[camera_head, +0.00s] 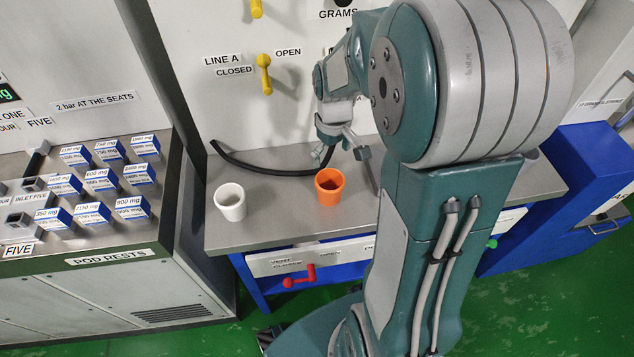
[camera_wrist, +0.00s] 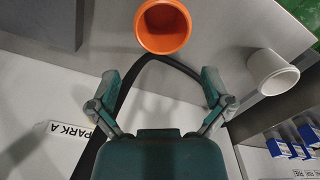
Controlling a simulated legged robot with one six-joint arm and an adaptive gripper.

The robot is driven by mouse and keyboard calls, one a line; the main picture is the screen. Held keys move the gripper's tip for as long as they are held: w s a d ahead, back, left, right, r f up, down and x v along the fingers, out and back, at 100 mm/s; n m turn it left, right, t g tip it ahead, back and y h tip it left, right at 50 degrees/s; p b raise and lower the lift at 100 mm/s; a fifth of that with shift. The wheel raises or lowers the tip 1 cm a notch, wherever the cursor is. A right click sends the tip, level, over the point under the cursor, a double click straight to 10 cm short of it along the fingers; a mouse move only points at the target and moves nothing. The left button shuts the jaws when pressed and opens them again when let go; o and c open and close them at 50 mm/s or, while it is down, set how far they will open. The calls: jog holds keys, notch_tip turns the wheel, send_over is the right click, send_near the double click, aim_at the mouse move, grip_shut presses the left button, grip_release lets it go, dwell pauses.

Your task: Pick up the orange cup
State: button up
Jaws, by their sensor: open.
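The orange cup (camera_head: 329,187) stands upright on the grey counter in the head view, right of the white cup. In the wrist view the orange cup (camera_wrist: 163,27) is at the top middle, beyond my fingertips and apart from them. My gripper (camera_head: 340,150) is just behind and above the orange cup in the head view. In the wrist view my gripper (camera_wrist: 160,88) is open, with its two fingers spread and nothing between them.
A white cup (camera_head: 230,202) stands left of the orange cup. A black hose (camera_head: 270,168) curves along the counter behind the cups. Several blue-and-white pods (camera_head: 92,212) sit on the left bench. A red valve handle (camera_head: 299,277) is on the counter's front.

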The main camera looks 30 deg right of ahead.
send_near(330, 185)
jog(key=shift+s+a+f, duration=0.5)
jog(key=shift+s+f, duration=0.1)
jog(key=shift+s, duration=0.25)
jog(key=f, duration=0.5)
jog(key=shift+s+a+f, duration=0.1)
jog(key=shift+a+f, duration=0.05)
jog(key=shift+a, duration=0.1)
jog(key=shift+d, duration=0.1)
jog(key=c, duration=0.8)
